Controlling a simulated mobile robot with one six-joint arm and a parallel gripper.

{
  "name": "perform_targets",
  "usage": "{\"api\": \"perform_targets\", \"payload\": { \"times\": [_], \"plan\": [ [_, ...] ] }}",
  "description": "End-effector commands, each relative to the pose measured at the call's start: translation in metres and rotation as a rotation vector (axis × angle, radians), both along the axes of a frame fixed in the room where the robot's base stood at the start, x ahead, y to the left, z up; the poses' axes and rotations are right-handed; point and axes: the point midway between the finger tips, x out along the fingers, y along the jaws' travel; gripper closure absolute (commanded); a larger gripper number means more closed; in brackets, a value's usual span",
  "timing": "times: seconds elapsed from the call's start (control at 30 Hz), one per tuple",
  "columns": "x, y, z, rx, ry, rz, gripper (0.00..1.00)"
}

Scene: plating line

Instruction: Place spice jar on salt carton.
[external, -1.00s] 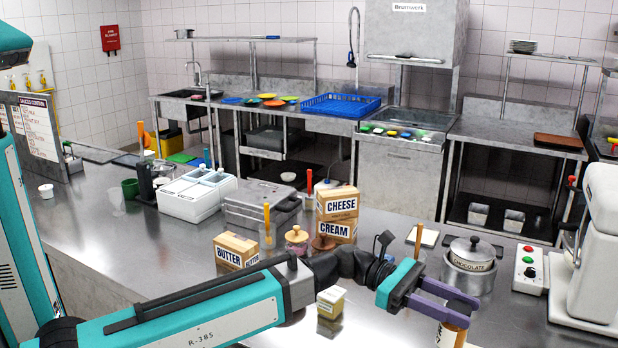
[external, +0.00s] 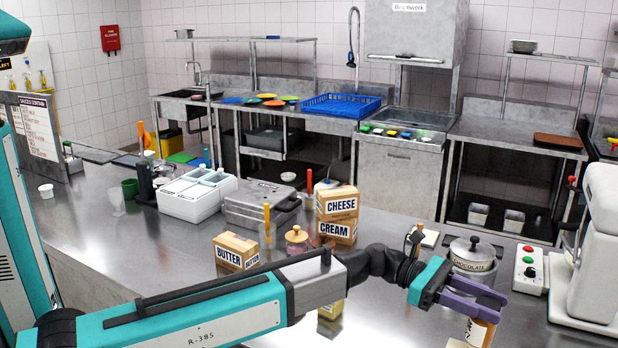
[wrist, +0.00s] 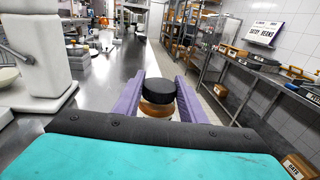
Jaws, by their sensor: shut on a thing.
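My gripper (external: 488,306) is shut on the spice jar (external: 477,332), which hangs between its purple fingers above the steel counter at the lower right. In the wrist view the jar shows a black lid (wrist: 158,91) and a brown body between the fingers. A small yellowish carton (external: 331,308) stands on the counter left of my gripper, partly hidden behind my forearm. Its label cannot be read, so I cannot tell whether it is the salt carton. The jar and this carton are well apart.
Butter cartons (external: 236,250), a cream carton (external: 337,231) with a cheese carton (external: 337,202) on it, and a pink-filled jar (external: 297,240) stand behind my arm. A chocolate pot (external: 473,256) is close behind my gripper. A control box (external: 530,270) is to the right.

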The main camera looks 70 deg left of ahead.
Motion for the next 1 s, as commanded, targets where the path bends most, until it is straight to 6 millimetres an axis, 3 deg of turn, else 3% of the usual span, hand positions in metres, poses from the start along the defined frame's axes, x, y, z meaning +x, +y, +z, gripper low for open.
{"api": "perform_targets", "payload": {
  "times": [0.17, 0.6, 1.0],
  "plan": [
    [0.000, 0.000, -0.002, -0.001, 0.000, 0.000, 0.96],
    [0.000, 0.000, -0.033, -0.002, 0.001, 0.000, 0.96],
    [0.000, 0.000, -0.036, -0.001, 0.000, 0.000, 0.96]
  ]
}}
